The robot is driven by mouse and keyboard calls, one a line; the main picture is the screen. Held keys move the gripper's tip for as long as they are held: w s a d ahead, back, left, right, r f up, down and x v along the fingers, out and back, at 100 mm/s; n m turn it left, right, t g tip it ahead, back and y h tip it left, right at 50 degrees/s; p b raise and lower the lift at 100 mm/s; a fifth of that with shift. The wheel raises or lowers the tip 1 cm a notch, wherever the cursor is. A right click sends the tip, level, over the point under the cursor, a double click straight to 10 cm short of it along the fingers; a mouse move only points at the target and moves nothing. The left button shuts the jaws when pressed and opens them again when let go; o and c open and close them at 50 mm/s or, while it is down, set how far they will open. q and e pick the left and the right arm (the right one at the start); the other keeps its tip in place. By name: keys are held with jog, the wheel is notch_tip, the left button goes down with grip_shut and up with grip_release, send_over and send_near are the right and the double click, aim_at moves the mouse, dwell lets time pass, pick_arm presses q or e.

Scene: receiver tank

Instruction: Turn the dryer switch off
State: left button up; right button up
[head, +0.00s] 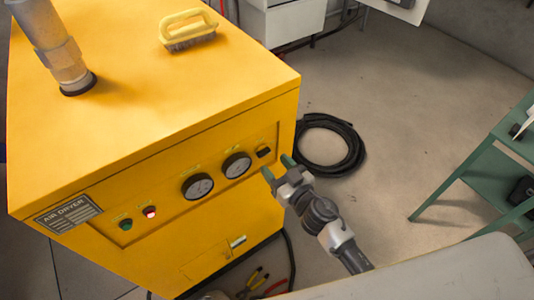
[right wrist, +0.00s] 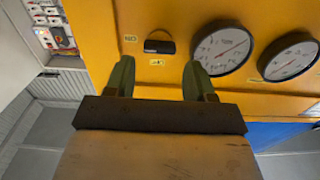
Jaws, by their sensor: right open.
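The yellow air dryer (head: 150,120) fills the left of the head view. Its black switch (head: 264,152) is at the right end of the front panel, right of two round gauges. In the right wrist view the switch (right wrist: 160,46) lies between two small labels, beyond the fingertips. My right gripper (head: 277,167) is open, with green fingertips just below the switch and close to the panel. In the right wrist view the gripper (right wrist: 158,78) is empty, its fingers either side of the switch's line. Contact cannot be told. My left gripper is not in view.
A red lamp (head: 149,212) is lit beside a green button (head: 126,224). A brush (head: 187,30) lies on the dryer's top near a pipe (head: 60,55). A coiled black hose (head: 330,145) lies on the floor; a green table (head: 500,160) stands at right.

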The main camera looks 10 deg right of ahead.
aim_at(266, 155)
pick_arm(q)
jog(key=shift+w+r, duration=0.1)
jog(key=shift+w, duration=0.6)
pick_arm(e)
jog(key=shift+x, duration=2.15)
jog(key=shift+c, duration=0.4)
jog(key=c, duration=0.6)
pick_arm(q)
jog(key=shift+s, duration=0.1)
pick_arm(e)
jog(key=shift+o, duration=0.2)
